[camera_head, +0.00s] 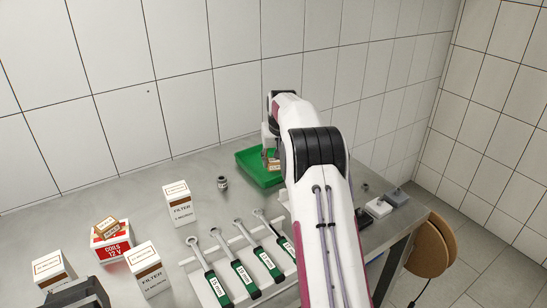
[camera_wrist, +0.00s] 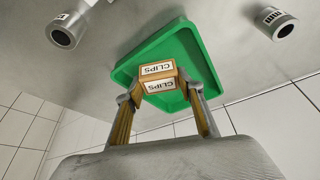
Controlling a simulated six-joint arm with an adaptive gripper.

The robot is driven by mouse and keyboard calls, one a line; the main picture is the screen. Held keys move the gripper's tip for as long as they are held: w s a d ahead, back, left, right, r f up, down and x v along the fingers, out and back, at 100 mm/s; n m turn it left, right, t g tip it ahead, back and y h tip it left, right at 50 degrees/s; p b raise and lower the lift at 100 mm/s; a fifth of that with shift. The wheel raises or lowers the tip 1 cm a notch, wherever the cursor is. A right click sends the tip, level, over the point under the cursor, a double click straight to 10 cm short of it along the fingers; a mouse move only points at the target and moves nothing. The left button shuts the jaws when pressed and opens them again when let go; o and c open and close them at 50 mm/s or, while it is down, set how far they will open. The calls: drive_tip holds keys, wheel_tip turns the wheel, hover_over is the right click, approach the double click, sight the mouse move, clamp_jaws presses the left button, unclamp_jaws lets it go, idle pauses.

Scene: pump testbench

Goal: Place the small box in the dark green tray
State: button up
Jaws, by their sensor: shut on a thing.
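My gripper (camera_wrist: 158,92) is shut on a small brown box with white CLIPS labels (camera_wrist: 157,70), which sits between its two fingers in the wrist view. The green tray (camera_wrist: 135,67) lies behind the box in that view, so the box is over the tray's area. In the head view the tray (camera_head: 247,170) stands near the wall, partly hidden by my arm. The held box (camera_head: 273,164) shows at the tray beside my arm. I cannot tell whether it touches the tray floor.
A similar small box (camera_head: 106,226) lies on a red and white COILS box (camera_head: 111,246) at the left. Filter boxes (camera_head: 179,204) stand nearby. A rack of green-handled wrenches (camera_head: 240,277) lies in front. A small metal fitting (camera_head: 222,183) stands left of the tray.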

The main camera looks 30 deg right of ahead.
sight(276, 163)
drive_tip(key=shift+f, duration=1.55)
drive_tip(key=shift+f, duration=0.15)
drive_tip(key=o, duration=1.1)
drive_tip(key=shift+v, duration=1)
drive_tip(key=v, duration=1)
drive_tip(key=shift+s+a, duration=0.1)
